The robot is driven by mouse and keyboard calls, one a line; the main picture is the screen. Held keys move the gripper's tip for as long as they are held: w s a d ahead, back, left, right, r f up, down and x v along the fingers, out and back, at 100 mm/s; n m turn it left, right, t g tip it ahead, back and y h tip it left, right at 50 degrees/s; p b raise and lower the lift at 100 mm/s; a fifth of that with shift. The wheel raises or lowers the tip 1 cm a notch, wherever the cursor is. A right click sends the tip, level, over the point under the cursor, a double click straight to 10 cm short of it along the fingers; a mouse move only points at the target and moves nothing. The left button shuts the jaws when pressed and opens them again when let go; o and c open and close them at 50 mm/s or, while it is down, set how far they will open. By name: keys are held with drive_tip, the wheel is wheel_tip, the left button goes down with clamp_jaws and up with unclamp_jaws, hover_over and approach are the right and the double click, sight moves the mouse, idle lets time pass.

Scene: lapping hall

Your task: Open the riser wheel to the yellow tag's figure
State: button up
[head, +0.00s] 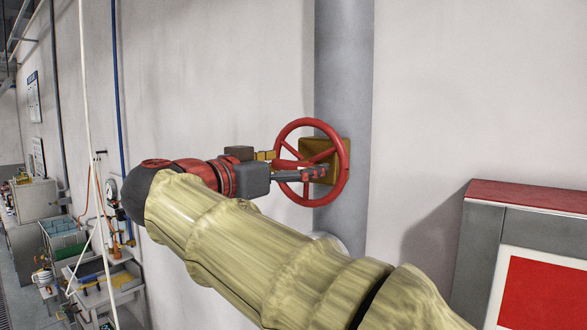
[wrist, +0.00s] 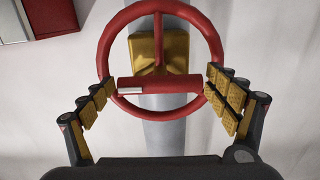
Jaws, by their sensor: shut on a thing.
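The red riser wheel (head: 312,123) stands upright in front of a brass-coloured valve body (head: 341,152) on a grey vertical pipe. In the wrist view the wheel (wrist: 160,8) shows nearly face on, with a red crossbar (wrist: 165,88) that has a white patch at its left end. My gripper (head: 292,165) is at the wheel. In the wrist view my gripper (wrist: 159,97) has its yellow-padded fingers on both sides of the lower wheel, shut on it across the crossbar. Exact pad contact is hard to see. No readable yellow tag or figure shows.
The grey pipe (head: 343,60) runs up a pale wall. A grey cabinet with a red top and red panel (head: 545,290) stands at the right. At the left are benches with bins (head: 63,240) and thin pipes. My sleeved arm crosses the foreground.

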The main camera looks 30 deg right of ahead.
drive_tip(key=shift+f+m+b, duration=0.2)
drive_tip(key=shift+m+b, duration=0.1)
drive_tip(key=shift+b, duration=0.6)
drive_tip(key=m+b, duration=0.1)
drive_tip(key=b, duration=0.2)
drive_tip(key=shift+f, duration=0.15)
drive_tip(key=m+b, duration=0.2)
drive_tip(key=b, duration=0.3)
drive_tip(key=m+b, duration=0.3)
drive_tip(key=b, duration=0.2)
drive_tip(key=shift+b, duration=0.3)
drive_tip(key=shift+r+m+b, duration=0.25)
drive_tip(key=shift+m+b, duration=0.6)
drive_tip(key=shift+m, duration=0.05)
drive_tip(key=o, duration=1.5)
drive_tip(key=shift+o, duration=0.2)
